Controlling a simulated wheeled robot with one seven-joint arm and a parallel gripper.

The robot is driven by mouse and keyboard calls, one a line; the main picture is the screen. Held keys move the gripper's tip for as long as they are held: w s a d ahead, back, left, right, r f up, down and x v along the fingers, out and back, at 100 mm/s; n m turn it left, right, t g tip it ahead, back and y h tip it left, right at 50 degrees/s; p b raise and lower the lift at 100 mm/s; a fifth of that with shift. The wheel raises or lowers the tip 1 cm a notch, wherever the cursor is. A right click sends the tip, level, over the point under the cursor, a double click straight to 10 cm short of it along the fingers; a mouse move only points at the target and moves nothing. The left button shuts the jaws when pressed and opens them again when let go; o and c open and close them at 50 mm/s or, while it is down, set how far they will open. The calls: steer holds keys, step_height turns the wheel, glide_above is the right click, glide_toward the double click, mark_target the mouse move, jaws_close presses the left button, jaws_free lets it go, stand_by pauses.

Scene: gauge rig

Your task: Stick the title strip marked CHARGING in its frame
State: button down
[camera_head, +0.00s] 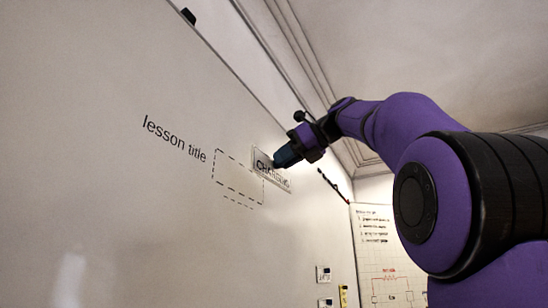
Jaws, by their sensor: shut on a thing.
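The title strip (260,159) is a pale strip with dark letters that begin "CHA"; part of its lettering is hidden behind my gripper. My gripper (278,163) is shut on the strip and holds it at the whiteboard, tilted down to the right in the picture. The dashed frame (222,181) is drawn on the board beside the printed words "lesson title" (174,138). The strip covers the frame's upper right part, and the frame's left and lower dashes show. I cannot tell whether the strip touches the board.
The whiteboard (110,190) fills the left side and is mostly bare. A small dark item (188,16) sits at its top edge. A chart (385,250) hangs at the lower right, with small wall switches (323,274) nearby.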

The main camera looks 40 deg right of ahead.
glide_toward(242, 174)
steer(key=shift+f+x, duration=0.2)
steer(key=shift+x, duration=2.3)
steer(key=shift+w+a+f, duration=0.1)
steer(key=shift+w+a, duration=0.1)
steer(key=shift+w, duration=0.35)
steer(key=shift+c, duration=2.3)
jaws_free()
steer(key=shift+s, duration=0.1)
steer(key=s+d, duration=0.3)
steer(key=s, duration=0.5)
steer(key=shift+s, duration=0.2)
